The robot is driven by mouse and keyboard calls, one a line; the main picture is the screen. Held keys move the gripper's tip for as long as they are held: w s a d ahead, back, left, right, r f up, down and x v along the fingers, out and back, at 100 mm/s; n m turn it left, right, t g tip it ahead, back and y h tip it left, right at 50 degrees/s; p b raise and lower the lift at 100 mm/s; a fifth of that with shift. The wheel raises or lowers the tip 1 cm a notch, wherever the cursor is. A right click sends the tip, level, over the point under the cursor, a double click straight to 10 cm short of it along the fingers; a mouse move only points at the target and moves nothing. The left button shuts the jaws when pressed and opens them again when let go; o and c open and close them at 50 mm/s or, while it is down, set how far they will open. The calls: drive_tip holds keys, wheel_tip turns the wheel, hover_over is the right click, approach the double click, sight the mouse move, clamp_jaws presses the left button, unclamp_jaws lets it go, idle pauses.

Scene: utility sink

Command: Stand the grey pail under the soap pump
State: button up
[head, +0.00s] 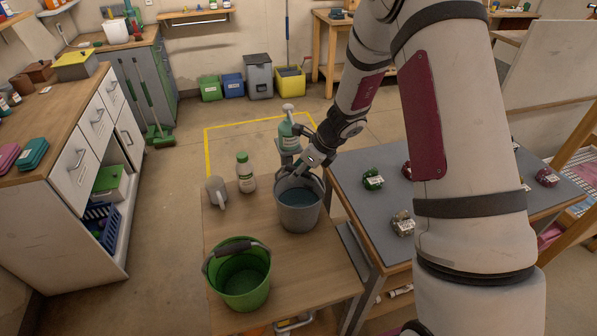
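The grey pail (298,216) stands upright on the wooden table and looks dark bluish inside. The soap pump (289,134) is a teal bottle with a pale pump head, just behind the pail at the table's far end. The pail's opening lies in front of the pump in this view. My gripper (296,172) reaches down from the upper right to the pail's back rim, below the bottle. Its fingers are small and partly hidden at the rim, so I cannot tell whether they grip it.
A green bucket (241,289) with a dark handle grip stands at the table's near end. A grey-topped table (390,195) with small parts is close on the right.

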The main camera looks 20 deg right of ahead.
drive_tip(key=b+v, duration=0.1)
drive_tip(key=v, duration=1)
drive_tip(key=s+a+r+n, duration=0.4)
drive_tip(key=s+r+n, duration=0.25)
drive_tip(key=r, duration=0.25)
drive_tip(key=s+r+n+h, duration=0.1)
drive_tip(key=s+r+n, duration=0.2)
drive_tip(key=s+n, duration=0.4)
drive_tip(key=s+r+n+h, duration=0.1)
drive_tip(key=s+r+n, duration=0.3)
drive_tip(key=s+n, duration=0.2)
drive_tip(key=s+r+n+t+h, duration=0.1)
drive_tip(key=s+r+n+h, duration=0.1)
drive_tip(key=s+n, duration=0.5)
drive_tip(key=shift+s+r+n, duration=0.35)
drive_tip(key=shift+s+r, duration=0.25)
drive_tip(key=shift+r, duration=0.3)
